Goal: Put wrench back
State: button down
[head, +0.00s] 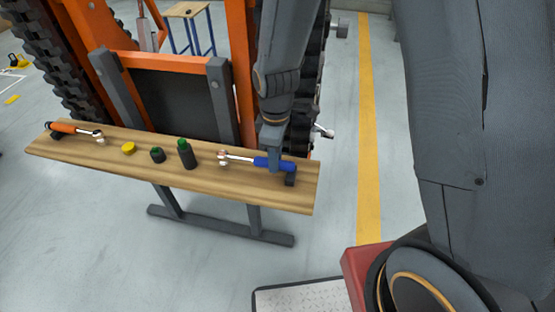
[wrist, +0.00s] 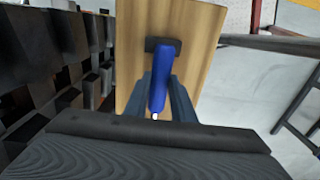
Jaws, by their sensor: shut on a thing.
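A wrench with a blue handle (head: 273,164) and a silver shaft lies along the right part of a wooden shelf board (head: 90,158). Its handle end is at a dark rest block (head: 290,180), and its head is by a small pale support (head: 222,158). My gripper (head: 270,152) comes down from above and is shut on the blue handle. In the wrist view the blue handle (wrist: 159,75) runs between the two fingers, with the dark block (wrist: 163,45) at its end. Whether the wrench touches its supports is unclear.
On the board are an orange-handled tool (head: 62,128), a yellow disc (head: 128,148), a dark green-topped knob (head: 157,155) and a dark green-topped bottle (head: 187,154). An orange tracked carrier (head: 245,70) stands close behind. Clear floor lies to the right by a yellow line (head: 369,130).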

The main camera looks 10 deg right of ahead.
jog(key=shift+f, duration=0.65)
jog(key=c, duration=1.5)
grip_release()
notch_tip(320, 180, up, 12)
jog(key=b, duration=0.2)
jog(key=s+d+m, duration=0.2)
jog(key=d+m, duration=0.2)
jog(key=s+d+m, duration=0.3)
jog(key=d+m, duration=0.2)
jog(key=s+d+m+t, duration=0.1)
jog(key=s+d+m, duration=0.1)
jog(key=d+m, duration=0.2)
jog(key=shift+s+d+f+m, duration=0.15)
jog(key=shift+s+d+m, duration=0.15)
jog(key=shift+m, duration=0.2)
